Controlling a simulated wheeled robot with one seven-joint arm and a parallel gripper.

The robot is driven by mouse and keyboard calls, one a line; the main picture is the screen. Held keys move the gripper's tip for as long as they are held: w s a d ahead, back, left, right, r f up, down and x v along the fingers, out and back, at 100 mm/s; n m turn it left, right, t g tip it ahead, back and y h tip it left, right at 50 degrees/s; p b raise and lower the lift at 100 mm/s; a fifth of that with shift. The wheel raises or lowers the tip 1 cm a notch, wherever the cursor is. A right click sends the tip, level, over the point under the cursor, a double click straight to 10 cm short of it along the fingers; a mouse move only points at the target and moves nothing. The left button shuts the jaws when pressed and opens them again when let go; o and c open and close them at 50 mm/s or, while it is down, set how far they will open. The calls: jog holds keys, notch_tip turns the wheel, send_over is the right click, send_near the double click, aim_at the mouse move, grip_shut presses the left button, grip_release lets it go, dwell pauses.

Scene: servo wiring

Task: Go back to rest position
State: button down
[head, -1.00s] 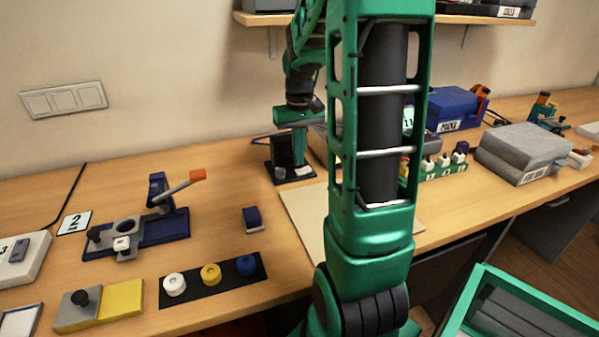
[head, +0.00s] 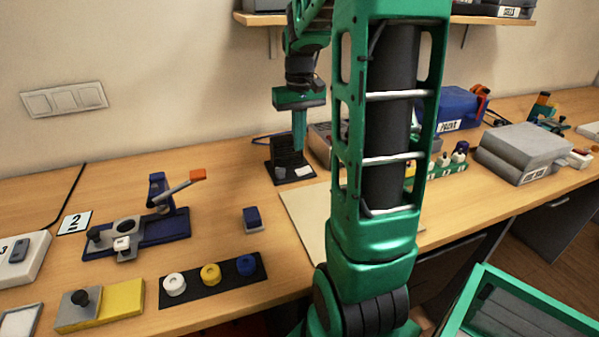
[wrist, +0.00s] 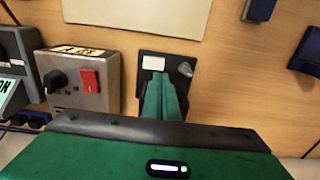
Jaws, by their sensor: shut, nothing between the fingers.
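My gripper (head: 299,140) hangs from the green arm, pointing down, in front of or above a small black stand (head: 290,168) near the back of the table in the head view. Its green fingers are shut together with nothing between them. In the wrist view the shut fingers (wrist: 163,85) overlap the black base plate (wrist: 185,68), which has a white label and a small grey part on it. I cannot tell the exact gap between fingertips and stand. My large arm link hides part of the table's middle.
A grey box with a red switch (wrist: 72,80) stands close beside the stand. A beige mat (head: 300,209) lies in front. A blue clamp fixture (head: 160,225), a small blue block (head: 252,218) and a black strip with spools (head: 213,280) are at left. A shelf (head: 262,19) hangs above.

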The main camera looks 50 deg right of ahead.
jog(key=shift+s, duration=0.1)
jog(key=shift+m, duration=0.6)
jog(key=s+a+f, duration=0.1)
jog(key=s+a, duration=0.3)
jog(key=s, duration=0.2)
jog(key=s+a+f, duration=0.1)
jog(key=s+a, duration=0.3)
jog(key=s, duration=0.3)
jog(key=s+a+f, duration=0.1)
jog(key=s+a, duration=0.4)
jog(key=s, duration=0.2)
jog(key=shift+s+a, duration=0.1)
jog(key=shift+s, duration=0.15)
jog(key=shift+w+f, duration=0.35)
jog(key=shift+w, duration=0.4)
jog(key=shift+s+r, duration=0.1)
jog(key=shift+s, duration=0.05)
